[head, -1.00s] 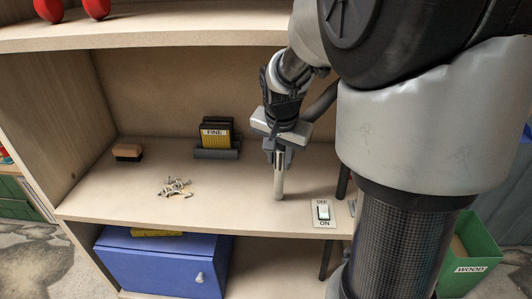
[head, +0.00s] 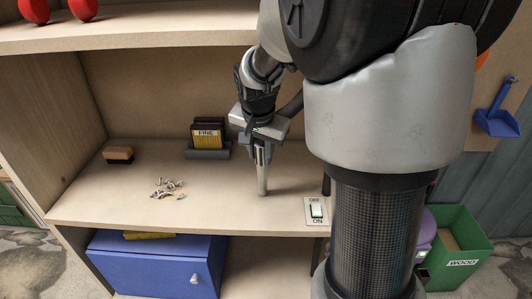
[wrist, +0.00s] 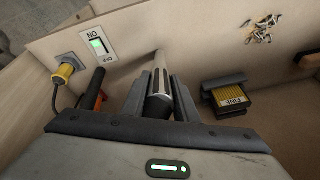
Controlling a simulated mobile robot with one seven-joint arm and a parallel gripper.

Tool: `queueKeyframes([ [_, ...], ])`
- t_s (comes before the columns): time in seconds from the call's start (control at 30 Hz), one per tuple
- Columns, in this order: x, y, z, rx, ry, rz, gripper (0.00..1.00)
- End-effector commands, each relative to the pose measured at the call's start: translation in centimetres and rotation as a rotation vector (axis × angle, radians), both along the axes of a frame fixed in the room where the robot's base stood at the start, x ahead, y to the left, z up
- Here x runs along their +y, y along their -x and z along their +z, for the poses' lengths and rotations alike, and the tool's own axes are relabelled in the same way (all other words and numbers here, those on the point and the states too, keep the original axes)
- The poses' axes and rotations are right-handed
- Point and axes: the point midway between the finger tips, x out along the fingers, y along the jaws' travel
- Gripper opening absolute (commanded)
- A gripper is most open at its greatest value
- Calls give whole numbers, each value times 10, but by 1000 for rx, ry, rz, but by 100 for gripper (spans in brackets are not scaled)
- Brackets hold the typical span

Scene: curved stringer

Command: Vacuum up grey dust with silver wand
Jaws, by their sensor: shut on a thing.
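My gripper (head: 262,150) is shut on the silver wand (head: 263,180), a pale metal tube that points down over the middle shelf. Its lower end is at or just above the shelf board; I cannot tell if it touches. In the wrist view the wand (wrist: 160,78) sits between the two dark fingers of my gripper (wrist: 160,98). I make out no grey dust in either view. A small pile of screws or similar pale bits (head: 167,188) lies on the shelf to the left of the wand.
A switch plate (head: 316,210) marked OFF and ON is right of the wand; its rocker glows green in the wrist view (wrist: 97,45). A sandpaper holder (head: 208,152) and a brush (head: 118,154) stand behind. A yellow plug (wrist: 67,73) and an orange-handled tool (wrist: 93,95) are near the switch.

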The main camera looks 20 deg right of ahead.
Motion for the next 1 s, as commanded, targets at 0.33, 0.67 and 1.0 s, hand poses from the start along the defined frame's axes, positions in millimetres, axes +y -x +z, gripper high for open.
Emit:
queueKeyframes([
  [0.33, 20, -9, -1, -2, 1, 4, 4],
  [0.67, 35, -14, -2, -1, 0, 1, 4],
  [1.0, 59, -25, -3, 0, 0, 2, 4],
])
